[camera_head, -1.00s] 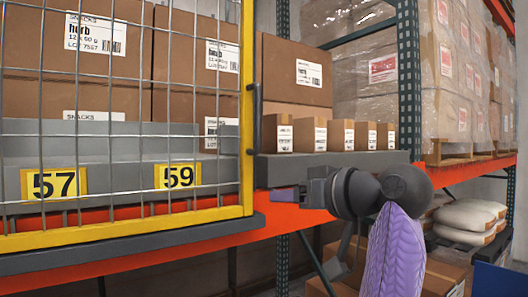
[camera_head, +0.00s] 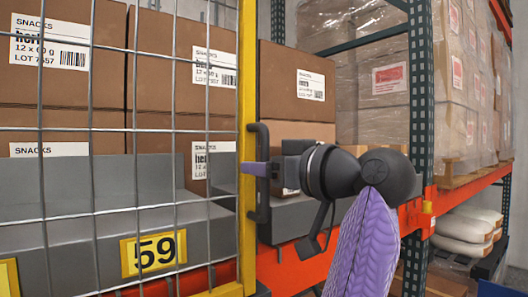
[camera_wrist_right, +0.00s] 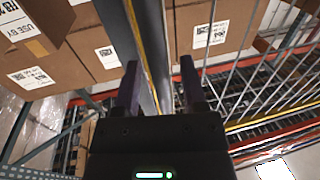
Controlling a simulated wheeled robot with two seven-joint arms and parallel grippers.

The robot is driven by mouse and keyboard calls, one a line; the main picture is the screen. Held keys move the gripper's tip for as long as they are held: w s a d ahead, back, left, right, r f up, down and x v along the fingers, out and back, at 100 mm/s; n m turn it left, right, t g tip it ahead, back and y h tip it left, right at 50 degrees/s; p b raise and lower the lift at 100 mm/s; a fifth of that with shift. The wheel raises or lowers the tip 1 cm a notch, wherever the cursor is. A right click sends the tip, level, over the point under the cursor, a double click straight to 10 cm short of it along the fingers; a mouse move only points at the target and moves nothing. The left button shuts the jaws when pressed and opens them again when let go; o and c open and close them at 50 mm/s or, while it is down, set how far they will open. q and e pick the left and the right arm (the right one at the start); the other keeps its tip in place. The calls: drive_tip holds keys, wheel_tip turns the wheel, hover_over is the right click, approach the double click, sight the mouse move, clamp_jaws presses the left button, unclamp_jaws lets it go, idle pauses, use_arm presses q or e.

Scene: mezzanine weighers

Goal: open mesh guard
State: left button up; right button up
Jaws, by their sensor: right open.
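The mesh guard (camera_head: 173,130) is a panel of grey wire with a yellow frame (camera_head: 247,70), filling the left of the head view. A dark vertical bar handle (camera_head: 262,206) stands on the frame's right edge. My right gripper (camera_head: 258,168) is at mid-height of this handle, with a purple finger across it toward the yellow post. In the right wrist view the fingers (camera_wrist_right: 160,88) are apart, with a grey bar and yellow frame edge showing between them. Contact with the handle cannot be told. The guard stands across the shelf front. My left gripper is not in view.
Brown cartons (camera_head: 75,65) stand behind the mesh on a grey ledge with a yellow 59 label (camera_head: 153,253). More cartons (camera_head: 297,82) sit right of the post. Dark green rack uprights (camera_head: 420,100), an orange beam (camera_head: 450,203) and wrapped pallets (camera_head: 465,90) lie further right.

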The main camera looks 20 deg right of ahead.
drive_tip(key=shift+s, duration=0.1)
clamp_jaws()
idle(1.4)
